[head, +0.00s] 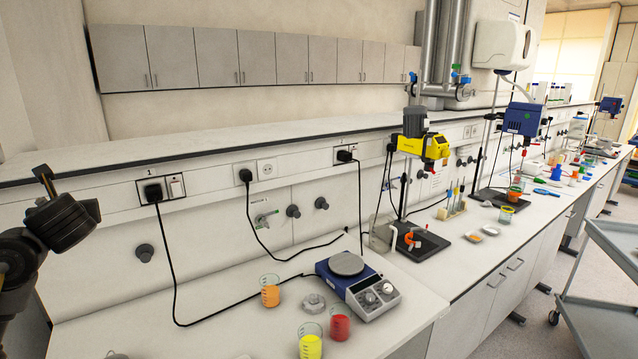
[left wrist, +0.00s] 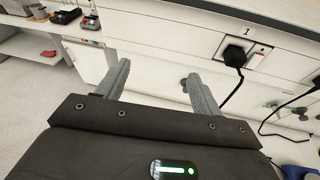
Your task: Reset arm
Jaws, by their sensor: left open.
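My left gripper (left wrist: 160,90) shows in the left wrist view with its two grey fingers spread apart and nothing between them. It faces the white panel under the bench shelf. In the head view my left arm comes in at the left edge, with the dark gripper (head: 45,185) raised above the bench. It is apart from the beakers and touches nothing that I can see. My right gripper is not in either view.
A beaker of orange juice (head: 270,291), one of red (head: 340,324) and one of yellow (head: 310,345) stand on the bench near a blue hotplate (head: 358,285). A yellow stirrer (head: 425,146) stands behind. A grey cart (head: 600,290) is at right. The left bench top is mostly clear.

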